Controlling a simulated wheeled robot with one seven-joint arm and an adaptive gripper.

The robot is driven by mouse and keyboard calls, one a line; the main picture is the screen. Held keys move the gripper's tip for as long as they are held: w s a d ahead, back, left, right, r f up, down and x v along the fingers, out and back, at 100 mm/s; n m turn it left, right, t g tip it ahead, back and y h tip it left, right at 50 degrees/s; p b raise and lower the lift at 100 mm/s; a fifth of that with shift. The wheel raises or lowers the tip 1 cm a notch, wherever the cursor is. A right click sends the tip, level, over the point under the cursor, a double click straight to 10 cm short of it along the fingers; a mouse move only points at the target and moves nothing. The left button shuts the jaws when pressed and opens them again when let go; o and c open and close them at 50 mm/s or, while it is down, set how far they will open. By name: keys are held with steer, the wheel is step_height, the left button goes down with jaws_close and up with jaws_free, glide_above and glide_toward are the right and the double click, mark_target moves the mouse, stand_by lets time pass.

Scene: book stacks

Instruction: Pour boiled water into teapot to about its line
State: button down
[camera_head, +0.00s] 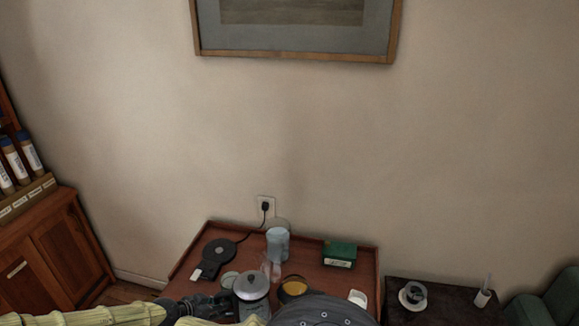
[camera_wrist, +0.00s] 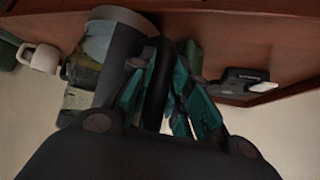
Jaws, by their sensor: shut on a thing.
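A silver kettle (camera_head: 251,287) with a dark knob on its lid is at the front of the red-brown table (camera_head: 310,266). My gripper (camera_head: 228,303) is at its left side. In the wrist view my gripper (camera_wrist: 160,95) is shut on the kettle's black upright handle (camera_wrist: 155,85), with teal fingers on both sides. The shiny kettle body (camera_wrist: 88,78) shows to the left of the handle there. A round amber thing with a dark rim (camera_head: 293,287) is just right of the kettle; I cannot tell whether it is the teapot. No fill line or water stream can be made out.
A black corded heating base (camera_head: 219,251) lies at the table's left. A pale blue clear container (camera_head: 278,244) and a green box (camera_head: 340,254) stand at the back. A white cup (camera_head: 358,298) is at right. A dark side table (camera_head: 440,305) holds a cup on a saucer (camera_head: 412,296).

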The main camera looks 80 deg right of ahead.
mark_target(215, 299)
steer(key=shift+r+p, duration=0.85)
steer(key=shift+r, duration=1.65)
